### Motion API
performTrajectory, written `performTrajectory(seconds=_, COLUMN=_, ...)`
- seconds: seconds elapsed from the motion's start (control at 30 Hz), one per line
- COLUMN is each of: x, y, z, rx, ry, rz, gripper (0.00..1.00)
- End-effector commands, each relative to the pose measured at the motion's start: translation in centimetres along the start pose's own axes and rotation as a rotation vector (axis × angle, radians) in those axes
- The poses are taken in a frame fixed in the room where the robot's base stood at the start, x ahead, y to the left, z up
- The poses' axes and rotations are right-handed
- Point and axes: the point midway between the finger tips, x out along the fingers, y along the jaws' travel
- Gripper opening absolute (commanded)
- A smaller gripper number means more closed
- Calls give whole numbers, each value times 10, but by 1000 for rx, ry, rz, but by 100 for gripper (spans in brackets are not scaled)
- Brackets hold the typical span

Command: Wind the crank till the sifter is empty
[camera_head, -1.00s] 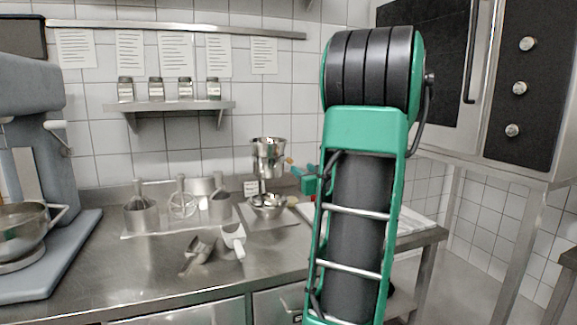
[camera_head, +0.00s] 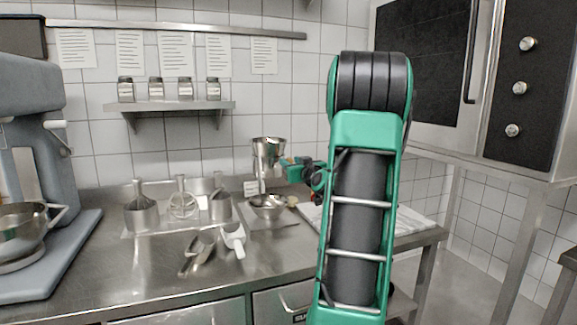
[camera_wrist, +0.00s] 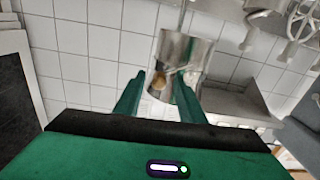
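The metal sifter (camera_head: 268,152) stands upright above a metal bowl (camera_head: 268,208) at the back of the steel counter. In the wrist view the shiny sifter (camera_wrist: 184,50) is ahead of my fingers. My gripper (camera_head: 284,163) is at the sifter's right side. In the wrist view its two green fingers (camera_wrist: 160,82) are apart, so it is open. A small tan knob (camera_wrist: 158,83) of the crank shows between the fingertips; I cannot tell whether they touch it. The crank arm is mostly hidden. The sifter's contents cannot be seen.
Metal utensils in holders (camera_head: 180,207) stand left of the bowl. A metal scoop (camera_head: 198,252) and a white scoop (camera_head: 234,240) lie in front. A large mixer (camera_head: 45,150) fills the left edge. A white cloth or tray (camera_head: 410,222) lies to the right.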

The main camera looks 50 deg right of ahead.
Motion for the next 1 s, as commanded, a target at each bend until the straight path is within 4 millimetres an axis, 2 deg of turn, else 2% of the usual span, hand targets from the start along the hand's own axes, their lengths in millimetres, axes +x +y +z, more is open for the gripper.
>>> performTrajectory(seconds=0.1, x=0, y=0, z=0, rx=0, ry=0, rz=0, gripper=36)
performTrajectory(seconds=0.2, x=0, y=0, z=0, rx=0, ry=0, rz=0, gripper=12)
performTrajectory(seconds=0.27, x=0, y=0, z=0, rx=0, ry=0, rz=0, gripper=0)
performTrajectory(seconds=0.67, x=0, y=0, z=4, rx=47, ry=-2, rz=-2, gripper=0)
performTrajectory(seconds=1.0, x=0, y=3, z=17, rx=282, ry=3, rz=-3, gripper=0)
